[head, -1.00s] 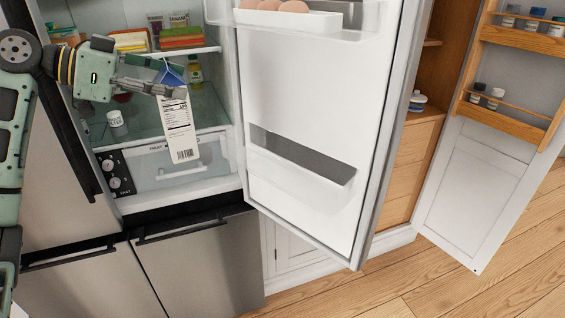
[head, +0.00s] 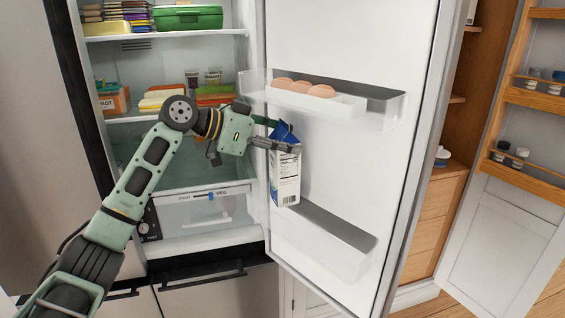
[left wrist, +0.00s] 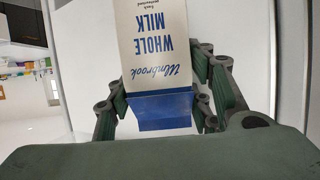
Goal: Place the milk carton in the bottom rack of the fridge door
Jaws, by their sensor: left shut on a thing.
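The milk carton (head: 285,178) is white with a blue top and hangs upright, slightly tilted, in front of the open fridge door. My left gripper (head: 281,140) is shut on its blue top. In the left wrist view the carton (left wrist: 155,45) shows its "WHOLE MILK" label between the two fingers (left wrist: 165,100). The bottom rack (head: 318,248) of the fridge door is a white bin below and right of the carton, and I see nothing in it. The carton's base is near the rack's left end, above it. My right gripper is not in view.
An upper door rack (head: 315,105) holds several eggs (head: 303,88) just above and right of my gripper. The fridge shelves (head: 165,113) hold food boxes and jars at the left. A wooden cabinet door with racks (head: 530,100) stands open at the far right.

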